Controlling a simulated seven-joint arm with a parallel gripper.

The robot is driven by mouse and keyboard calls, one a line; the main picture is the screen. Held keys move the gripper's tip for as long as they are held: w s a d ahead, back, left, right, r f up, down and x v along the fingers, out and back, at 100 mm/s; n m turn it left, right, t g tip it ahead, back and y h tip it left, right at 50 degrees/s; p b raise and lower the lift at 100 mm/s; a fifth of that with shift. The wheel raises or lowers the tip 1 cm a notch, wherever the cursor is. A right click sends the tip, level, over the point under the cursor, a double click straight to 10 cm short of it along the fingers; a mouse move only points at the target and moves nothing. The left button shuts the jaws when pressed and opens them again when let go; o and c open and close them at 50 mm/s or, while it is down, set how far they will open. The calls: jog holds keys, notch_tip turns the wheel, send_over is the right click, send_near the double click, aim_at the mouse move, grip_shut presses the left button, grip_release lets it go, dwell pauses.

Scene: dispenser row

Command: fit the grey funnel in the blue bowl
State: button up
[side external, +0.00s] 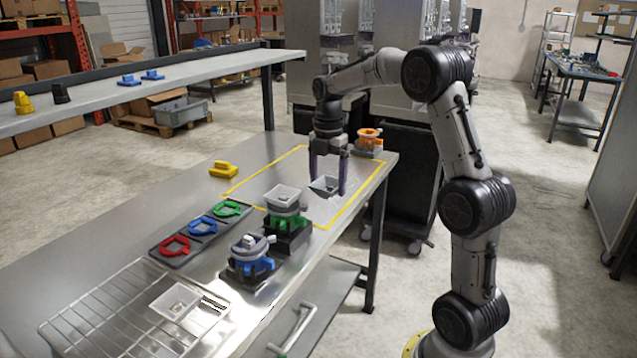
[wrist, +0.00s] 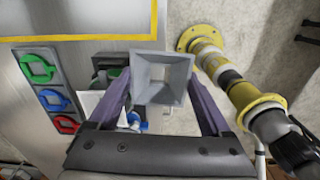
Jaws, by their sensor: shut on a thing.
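My gripper (side external: 327,181) has two purple fingers pointing down and is shut on a grey square funnel (side external: 324,187), held above the table inside the yellow outline. In the wrist view the funnel (wrist: 163,66) sits between the fingers, its square mouth and central hole facing the camera. The blue-based unit with a grey round top (side external: 250,258), which I take for the blue bowl, stands at the table's near edge, in front of and left of my gripper. No funnel sits on it. In the wrist view a bit of blue (wrist: 136,119) shows, mostly hidden by the gripper.
A green-based unit (side external: 287,222) with a funnel on top stands between my gripper and the blue one. An orange-topped unit (side external: 369,140) stands behind. A tray (side external: 178,252) holds red, blue and green rings. Another funnel (side external: 175,302) lies on a wire rack (side external: 105,312).

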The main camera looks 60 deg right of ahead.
jog(key=shift+s+a+r, duration=0.3)
jog(key=shift+s+r, duration=0.05)
jog(key=shift+s, duration=0.2)
jog(key=shift+s+a+r, duration=0.3)
jog(key=shift+s, duration=0.2)
jog(key=shift+s+a+r, duration=0.1)
jog(key=shift+r, duration=0.2)
notch_tip(320, 180, up, 4)
jog(key=shift+r, duration=0.1)
jog(key=w+a, duration=0.8)
jog(key=a, duration=0.3)
jog(key=n, duration=0.1)
send_over(248, 238)
notch_tip(248, 238, down, 4)
jog(key=shift+w+f, duration=0.1)
jog(key=shift+f, duration=2.35)
jog(key=shift+f, duration=0.8)
jog(key=o, duration=1.1)
